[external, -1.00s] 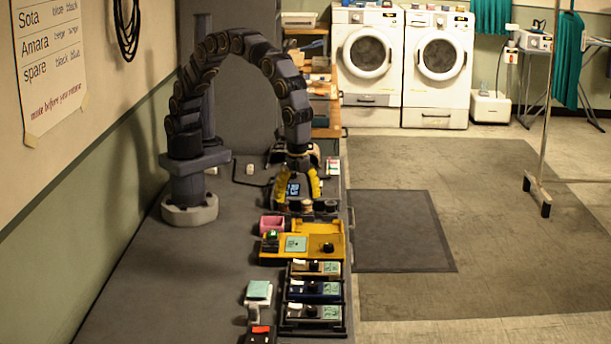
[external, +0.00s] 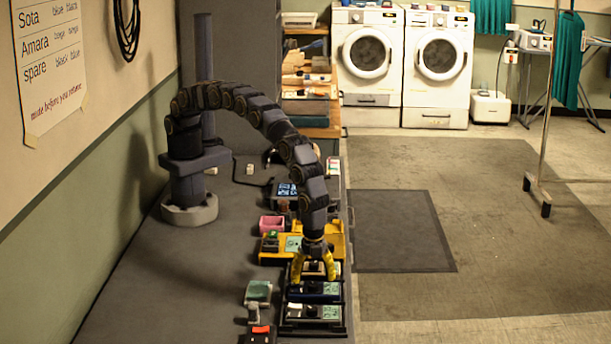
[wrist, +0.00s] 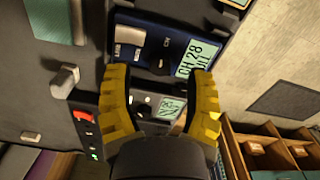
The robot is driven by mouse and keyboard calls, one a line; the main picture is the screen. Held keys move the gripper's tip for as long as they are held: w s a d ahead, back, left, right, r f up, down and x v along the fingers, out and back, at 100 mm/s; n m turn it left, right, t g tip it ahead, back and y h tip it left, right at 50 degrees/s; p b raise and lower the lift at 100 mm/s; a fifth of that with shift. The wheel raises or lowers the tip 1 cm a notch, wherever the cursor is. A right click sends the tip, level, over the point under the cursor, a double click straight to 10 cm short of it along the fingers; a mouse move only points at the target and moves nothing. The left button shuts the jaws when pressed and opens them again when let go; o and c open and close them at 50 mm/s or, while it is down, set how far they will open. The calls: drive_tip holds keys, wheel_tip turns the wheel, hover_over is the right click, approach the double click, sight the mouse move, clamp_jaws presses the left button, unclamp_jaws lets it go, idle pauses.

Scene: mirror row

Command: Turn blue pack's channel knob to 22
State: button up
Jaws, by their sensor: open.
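The blue pack (external: 318,289) lies in the middle of the dark rack, partly hidden by my fingers in the external view. A dark round knob (wrist: 158,67) shows beside the screen, close to the gap between my fingertips. My gripper (external: 314,277) points down over the rack with its yellow fingers apart and empty. It also frames the wrist view (wrist: 160,73).
A black pack (external: 313,312) lies in front of the blue one, and a tan pack (external: 318,266) behind it. The yellow unit (external: 334,232) and a pink box (external: 271,224) stand farther back. Rack rails (external: 345,300) run close on both sides. The bench to the left is mostly clear.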

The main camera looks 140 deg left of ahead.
drive_tip(key=shift+f, duration=0.9)
clamp_jaws()
drive_tip(key=shift+n, duration=0.4)
drive_tip(key=n, duration=0.6)
drive_tip(key=shift+n, duration=0.3)
drive_tip(key=n, duration=0.4)
drive_tip(key=shift+f+n, duration=0.1)
drive_tip(key=shift+n, duration=1.7)
drive_tip(key=shift+s, duration=0.1)
